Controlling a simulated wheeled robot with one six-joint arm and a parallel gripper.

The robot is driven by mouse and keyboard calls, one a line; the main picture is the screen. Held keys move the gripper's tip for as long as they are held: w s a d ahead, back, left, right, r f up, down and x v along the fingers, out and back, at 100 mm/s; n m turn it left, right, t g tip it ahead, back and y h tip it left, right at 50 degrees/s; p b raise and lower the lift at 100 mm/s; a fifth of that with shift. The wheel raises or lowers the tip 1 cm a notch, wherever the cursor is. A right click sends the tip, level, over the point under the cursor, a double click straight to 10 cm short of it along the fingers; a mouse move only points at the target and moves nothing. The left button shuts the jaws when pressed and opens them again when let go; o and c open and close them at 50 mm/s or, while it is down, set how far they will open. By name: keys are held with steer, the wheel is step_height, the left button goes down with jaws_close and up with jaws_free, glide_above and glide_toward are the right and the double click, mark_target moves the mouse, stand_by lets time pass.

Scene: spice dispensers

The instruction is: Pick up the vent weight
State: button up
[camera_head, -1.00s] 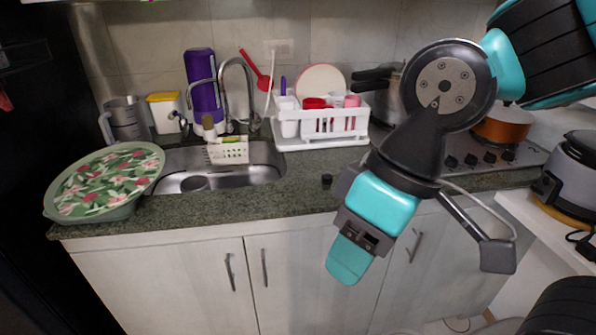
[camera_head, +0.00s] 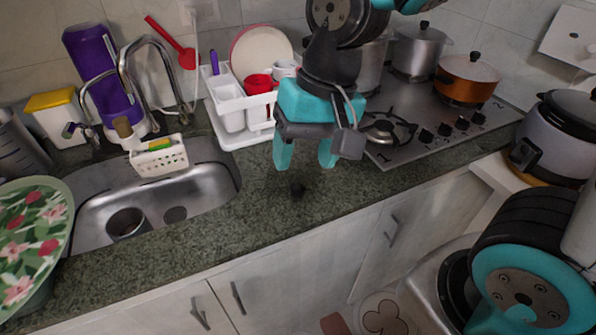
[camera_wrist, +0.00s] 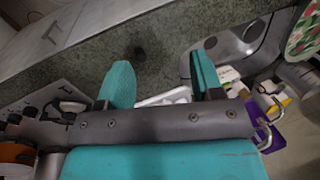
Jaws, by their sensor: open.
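The vent weight (camera_head: 298,188) is a small dark piece on the granite counter, between the sink and the stove. My gripper (camera_head: 304,160) is open and empty, its two teal fingers pointing down over the counter. In the head view the vent weight shows just below and between the fingertips, and they look apart from it. In the wrist view the vent weight (camera_wrist: 139,54) appears beyond the fingertips of my gripper (camera_wrist: 160,66), nearer the left finger. Its fine shape is too small to tell.
A white dish rack (camera_head: 232,118) with cups stands behind my gripper. The stove (camera_head: 440,118) with pots is to the right, the sink (camera_head: 205,170) to the left. A rice cooker (camera_head: 560,135) stands far right. The counter around the vent weight is clear.

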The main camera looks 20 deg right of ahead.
steer(key=w+d+m+h+p, duration=0.1)
steer(key=w+d+m+p, duration=0.15)
steer(key=w+m, duration=0.4)
steer(key=m+h+p, duration=0.2)
steer(key=m+p, duration=0.4)
steer(key=m, duration=0.1)
glide_above(296, 185)
step_height(296, 185, down, 13)
steer(key=shift+s+f, duration=0.1)
steer(key=shift+f+p, duration=1.05)
steer(key=shift+f, duration=1.9)
steer(key=c, duration=1)
steer(key=shift+r, duration=0.1)
